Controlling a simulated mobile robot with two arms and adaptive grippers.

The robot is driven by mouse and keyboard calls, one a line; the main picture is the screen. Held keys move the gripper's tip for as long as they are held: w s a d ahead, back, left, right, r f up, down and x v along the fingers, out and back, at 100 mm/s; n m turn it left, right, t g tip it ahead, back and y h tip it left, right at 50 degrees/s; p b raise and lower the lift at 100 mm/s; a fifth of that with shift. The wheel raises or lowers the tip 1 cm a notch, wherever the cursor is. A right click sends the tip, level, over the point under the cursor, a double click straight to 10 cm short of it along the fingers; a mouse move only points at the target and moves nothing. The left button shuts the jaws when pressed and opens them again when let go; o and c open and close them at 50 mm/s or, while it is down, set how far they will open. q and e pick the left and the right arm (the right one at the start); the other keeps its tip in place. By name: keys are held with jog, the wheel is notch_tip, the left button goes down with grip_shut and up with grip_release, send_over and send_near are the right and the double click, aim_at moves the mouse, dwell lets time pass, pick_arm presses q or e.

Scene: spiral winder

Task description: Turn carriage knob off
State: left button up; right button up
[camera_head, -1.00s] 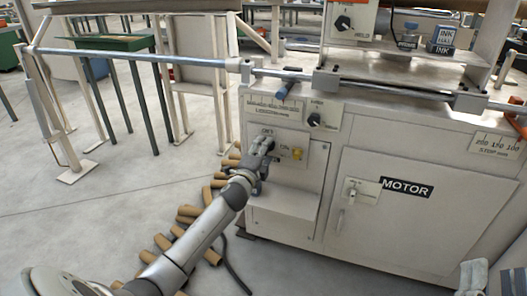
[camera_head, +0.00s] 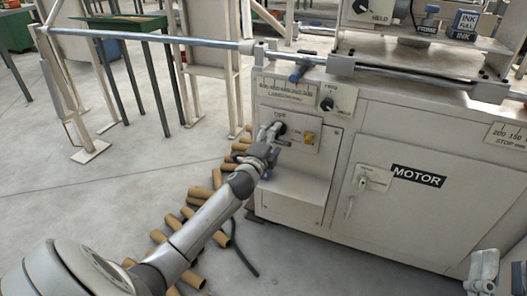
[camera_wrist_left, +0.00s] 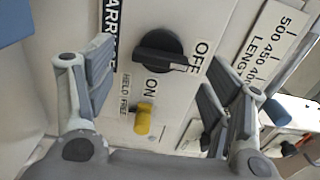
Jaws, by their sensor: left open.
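The black carriage knob (camera_wrist_left: 158,50) shows in the left wrist view, on a pale panel marked CARRIAGE, OFF and ON. Its raised bar lies across the picture, its right end near the OFF lettering; I cannot tell its exact setting. In the head view the knob (camera_head: 281,128) is just beyond my left gripper (camera_head: 271,133). In the wrist view my left gripper (camera_wrist_left: 158,65) is open, one finger on each side of the knob, with visible gaps. My right gripper (camera_head: 484,271) shows partly at the lower right corner; its opening is unclear.
A yellow knob (camera_wrist_left: 143,118) sits close beside the carriage knob. Another black knob (camera_head: 327,104) and a blue-handled part (camera_head: 299,72) are above it. The MOTOR door (camera_head: 405,215) is to the right. Cardboard tubes (camera_head: 197,195) lie on the floor under my left arm.

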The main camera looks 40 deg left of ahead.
pick_arm(q)
jog(key=v, duration=0.9)
jog(key=shift+s, duration=0.45)
